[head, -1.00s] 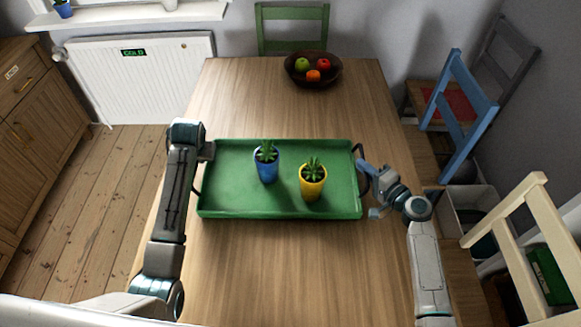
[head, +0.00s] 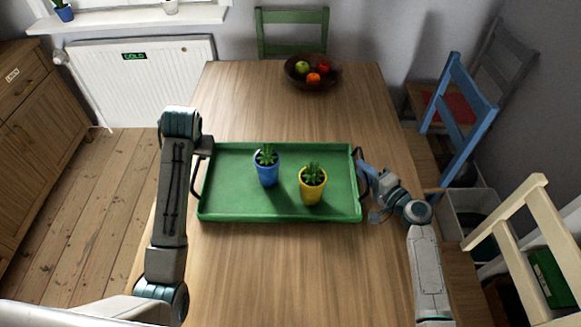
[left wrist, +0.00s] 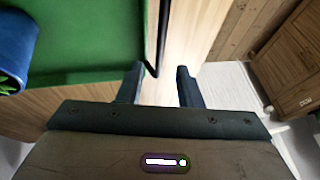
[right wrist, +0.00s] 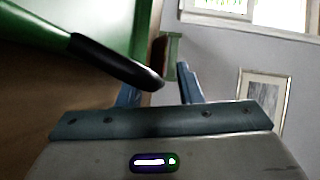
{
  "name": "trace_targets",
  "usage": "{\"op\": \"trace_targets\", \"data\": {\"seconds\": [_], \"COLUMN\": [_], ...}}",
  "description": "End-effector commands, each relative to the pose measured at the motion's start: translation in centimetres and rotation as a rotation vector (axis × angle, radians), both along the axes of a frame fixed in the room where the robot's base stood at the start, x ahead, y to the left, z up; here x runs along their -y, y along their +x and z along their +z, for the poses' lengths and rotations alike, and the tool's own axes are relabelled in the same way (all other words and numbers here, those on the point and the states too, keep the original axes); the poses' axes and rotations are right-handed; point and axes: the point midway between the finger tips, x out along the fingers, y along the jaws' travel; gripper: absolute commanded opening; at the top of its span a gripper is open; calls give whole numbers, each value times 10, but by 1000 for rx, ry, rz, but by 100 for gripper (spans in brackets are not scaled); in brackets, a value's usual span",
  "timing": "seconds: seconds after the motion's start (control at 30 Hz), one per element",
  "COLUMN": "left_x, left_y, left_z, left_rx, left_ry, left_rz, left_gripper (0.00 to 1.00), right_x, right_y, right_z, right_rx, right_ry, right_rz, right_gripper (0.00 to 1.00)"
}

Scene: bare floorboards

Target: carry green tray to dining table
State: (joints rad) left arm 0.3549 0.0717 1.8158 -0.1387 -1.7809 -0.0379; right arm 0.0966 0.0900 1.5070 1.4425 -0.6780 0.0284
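The green tray (head: 232,207) lies on the wooden dining table (head: 270,275). It carries a blue pot with a plant (head: 267,173) and a yellow pot with a plant (head: 312,186). My left gripper (head: 207,146) is at the tray's left side. In the left wrist view its two fingers (left wrist: 158,85) are apart, with the dark handle (left wrist: 152,65) reaching the gap between them. My right gripper (head: 368,185) is at the tray's right side. In the right wrist view its fingers (right wrist: 158,88) are apart, and the black handle (right wrist: 118,62) ends close to the gap.
A dark fruit bowl (head: 292,78) stands at the table's far end. A green chair (head: 293,45) is behind it. A blue chair (head: 470,105) and a cream chair (head: 507,220) stand on the right. A white radiator (head: 145,80) is at the back left. The tabletop before the tray is clear.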

Motion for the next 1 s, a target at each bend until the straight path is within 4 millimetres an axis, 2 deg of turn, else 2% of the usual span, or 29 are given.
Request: {"op": "trace_targets", "data": {"seconds": [0.1, 0.2, 0.43, 0.8, 1.0], "left_x": [4, 7, 9, 9, 8], "left_y": [-8, -12, -16, -16, -16], "left_z": [19, 30, 38, 38, 38], "left_rx": [2, 2, 0, 0, -1], "left_ry": [0, 0, 0, 0, 1], "left_rz": [1, 1, 0, 0, 1], "left_gripper": [32, 32, 32, 32, 32], "right_x": [0, 0, 7, 52, 69], "right_y": [0, 0, -9, -67, -88], "right_z": [0, 0, 0, 8, 11], "right_rx": [0, 0, -2, -2, -1], "right_ry": [0, 0, -1, -4, -2], "right_rz": [0, 0, 0, 1, 1], "right_gripper": [32, 32, 32, 32, 32]}}
